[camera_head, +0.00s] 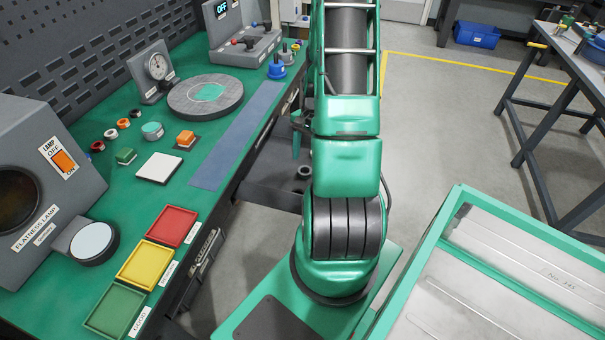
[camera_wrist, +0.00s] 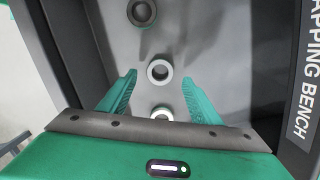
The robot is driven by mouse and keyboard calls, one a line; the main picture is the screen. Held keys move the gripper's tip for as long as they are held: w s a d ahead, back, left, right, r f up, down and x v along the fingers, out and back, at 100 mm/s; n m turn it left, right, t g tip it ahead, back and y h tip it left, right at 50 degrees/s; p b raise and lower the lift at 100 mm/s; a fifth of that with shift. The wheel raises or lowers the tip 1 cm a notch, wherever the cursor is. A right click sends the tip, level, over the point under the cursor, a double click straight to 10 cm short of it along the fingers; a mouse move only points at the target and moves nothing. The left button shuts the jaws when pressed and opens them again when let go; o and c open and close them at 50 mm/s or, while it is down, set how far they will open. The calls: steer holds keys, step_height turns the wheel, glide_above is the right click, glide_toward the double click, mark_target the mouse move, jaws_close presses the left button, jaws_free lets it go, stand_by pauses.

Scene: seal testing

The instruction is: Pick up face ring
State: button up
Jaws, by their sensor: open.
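In the wrist view, a pale grey ring (camera_wrist: 159,72) lies flat on the floor of a grey open drawer, showing between my fingertips. A second pale ring (camera_wrist: 160,113) lies nearer my palm and is partly hidden by it. A darker ring (camera_wrist: 142,12) lies farther off at the top edge. My gripper (camera_wrist: 160,77) is open above the drawer, its two green fingers on either side of the middle ring; I cannot tell if they touch it. In the head view, a dark ring (camera_head: 304,172) shows in the drawer (camera_head: 262,188), and my arm hides most of the gripper.
The green bench (camera_head: 120,190) carries red, yellow and green trays (camera_head: 172,226), a lapping plate (camera_head: 206,97) and a flatness lamp (camera_head: 35,190). A green-framed table (camera_head: 455,200) stands at the right.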

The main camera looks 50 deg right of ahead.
steer(key=shift+a+f, duration=0.15)
steer(key=shift+f, duration=0.9)
steer(key=shift+a+f, duration=0.15)
steer(key=shift+f, duration=0.9)
steer(key=c, duration=1.1)
steer(key=shift+r, duration=0.1)
steer(key=shift+c, duration=0.2)
